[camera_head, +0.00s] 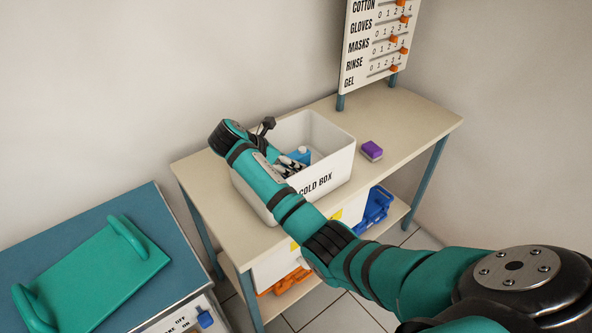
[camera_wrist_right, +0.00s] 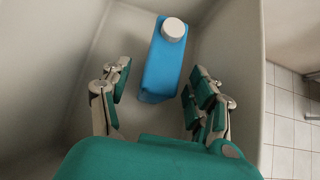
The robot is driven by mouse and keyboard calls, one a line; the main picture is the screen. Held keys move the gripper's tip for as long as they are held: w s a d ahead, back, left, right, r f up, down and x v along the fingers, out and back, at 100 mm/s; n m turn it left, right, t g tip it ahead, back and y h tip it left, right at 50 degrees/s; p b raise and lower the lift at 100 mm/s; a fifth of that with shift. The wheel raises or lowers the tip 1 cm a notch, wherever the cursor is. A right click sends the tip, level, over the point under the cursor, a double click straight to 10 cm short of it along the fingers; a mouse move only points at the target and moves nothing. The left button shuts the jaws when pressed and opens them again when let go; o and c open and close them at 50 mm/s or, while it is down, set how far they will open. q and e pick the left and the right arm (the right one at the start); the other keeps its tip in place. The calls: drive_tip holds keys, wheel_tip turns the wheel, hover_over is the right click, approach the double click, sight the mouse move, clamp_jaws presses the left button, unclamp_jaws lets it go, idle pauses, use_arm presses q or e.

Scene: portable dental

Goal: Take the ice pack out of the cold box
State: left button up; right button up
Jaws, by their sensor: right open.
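The cold box (camera_head: 327,184) is a white open-topped bin on the beige table, with its name on the front wall. The ice pack (camera_wrist_right: 162,66) is a blue block with a white round cap, lying inside the box; it also shows in the head view (camera_head: 303,154), partly hidden by my arm and fingers. My right gripper (camera_wrist_right: 155,88) is open, its fingers reaching into the box on either side of the ice pack's near end. Gaps show between the fingers and the pack in the wrist view. My left gripper is not in view.
A purple item (camera_head: 372,150) lies on the table (camera_head: 405,125) right of the box. A supply board (camera_head: 372,45) stands at the back. A lower shelf holds blue (camera_head: 375,208) and orange (camera_head: 284,284) items. A blue-topped cabinet with a green tray (camera_head: 92,275) stands at left.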

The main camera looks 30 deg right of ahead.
drive_tip(key=x, duration=0.5)
drive_tip(key=shift+w+d, duration=0.1)
drive_tip(key=shift+d, duration=0.4)
drive_tip(key=shift+r, duration=0.15)
clamp_jaws()
